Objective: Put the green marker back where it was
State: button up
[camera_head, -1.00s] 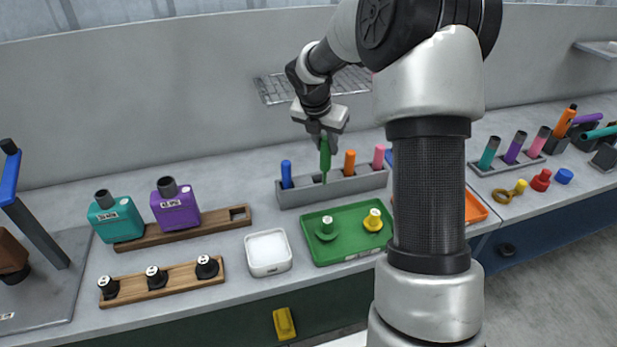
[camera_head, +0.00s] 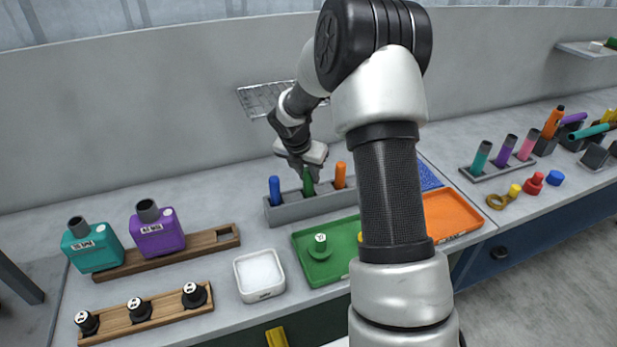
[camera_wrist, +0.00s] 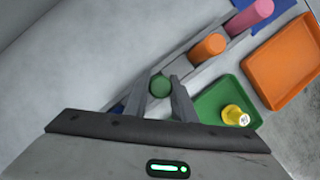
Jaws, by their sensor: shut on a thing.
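The green marker (camera_head: 308,182) stands upright at the grey marker holder (camera_head: 290,213), between the blue marker (camera_head: 275,190) on the left and the orange marker (camera_head: 340,175) on the right. My gripper (camera_head: 304,170) is shut on the green marker's upper part from above. In the wrist view the round green top (camera_wrist: 160,86) sits between the two fingers (camera_wrist: 163,95). The marker's lower end appears to be inside the holder's slot; how deep it sits I cannot tell. The pink marker (camera_wrist: 252,15) shows in the wrist view; my arm hides it in the head view.
A green tray (camera_head: 300,243) with small pieces lies in front of the holder, and an orange tray (camera_head: 450,213) lies to the right. A white dish (camera_head: 259,275) and teal and purple bottles (camera_head: 157,230) stand to the left. A wire rack (camera_head: 262,98) is behind.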

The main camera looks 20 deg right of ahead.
jog(key=shift+f, duration=0.4)
jog(key=o, duration=1)
